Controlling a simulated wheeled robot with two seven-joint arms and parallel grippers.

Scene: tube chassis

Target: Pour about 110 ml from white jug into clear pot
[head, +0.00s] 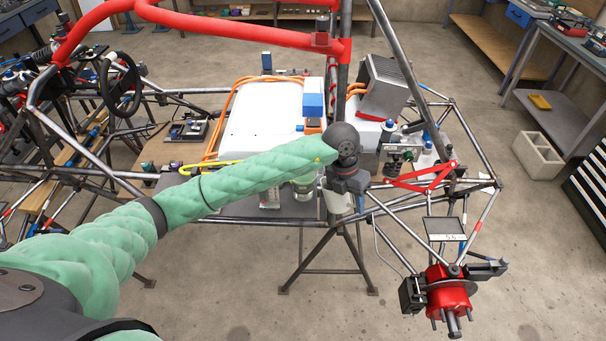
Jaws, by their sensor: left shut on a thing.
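My left arm reaches in from the left, and its dark gripper (347,186) points down near the middle of the view. It is shut on the white jug (338,203), which shows just below and beside the fingers; the gripper hides much of it. The clear pot (304,187) seems to be the glassy vessel just left of the jug, partly hidden behind my forearm. The jug and pot look close together; I cannot tell whether they touch. The jug's tilt and any liquid are too small to make out. My right gripper is not in view.
A tube chassis surrounds the work area, with a red upper tube (240,30) and an upright post beside my gripper. A white box (265,115) with orange cables lies behind my forearm. A finned metal block (382,88) stands behind right. A red wheel hub (450,292) is at front right.

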